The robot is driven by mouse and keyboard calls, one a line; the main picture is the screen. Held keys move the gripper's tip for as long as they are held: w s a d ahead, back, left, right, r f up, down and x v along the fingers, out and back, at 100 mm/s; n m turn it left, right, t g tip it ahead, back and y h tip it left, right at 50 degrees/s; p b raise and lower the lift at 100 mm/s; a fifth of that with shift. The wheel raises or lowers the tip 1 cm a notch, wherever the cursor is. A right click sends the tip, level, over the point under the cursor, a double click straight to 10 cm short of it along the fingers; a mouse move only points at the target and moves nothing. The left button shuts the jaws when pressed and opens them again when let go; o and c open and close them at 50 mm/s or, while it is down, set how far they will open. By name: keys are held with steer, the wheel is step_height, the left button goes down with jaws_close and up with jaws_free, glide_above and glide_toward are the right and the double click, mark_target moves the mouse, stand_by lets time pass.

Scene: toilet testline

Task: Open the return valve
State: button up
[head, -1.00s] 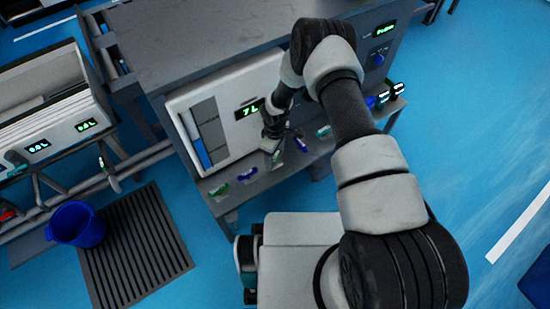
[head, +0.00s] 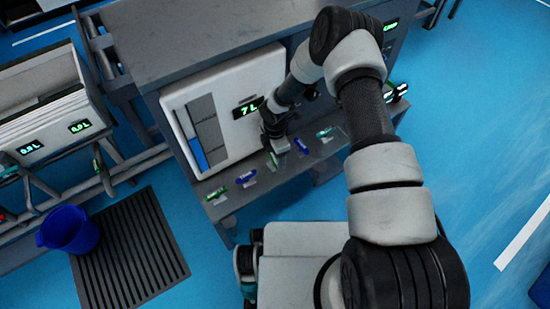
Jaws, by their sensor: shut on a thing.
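A row of small valve handles runs along the shelf edge below a white panel. They are a green handle (head: 217,193), a blue handle (head: 246,177), a teal-green handle (head: 273,160), another blue handle (head: 301,146) and another teal handle (head: 325,133). Their labels are too small to read, so I cannot tell which is the return valve. My gripper (head: 279,147) is at the middle of the row, shut on a valve handle, apparently the middle teal-green one. The jaws hide part of it.
The white panel (head: 235,125) has a display (head: 248,107) reading 7 L. A grey bench (head: 200,40) stands behind. At left are a white tank (head: 45,110) with displays, pipes, a blue bucket (head: 72,230) and a floor grate (head: 130,250). Blue floor is open at right.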

mark_target(275, 159)
steer(key=shift+n, duration=0.8)
steer(key=o, duration=1.1)
steer(key=shift+c, duration=0.2)
step_height(275, 159, up, 18)
steer(key=p, duration=0.4)
steer(key=shift+f, duration=0.25)
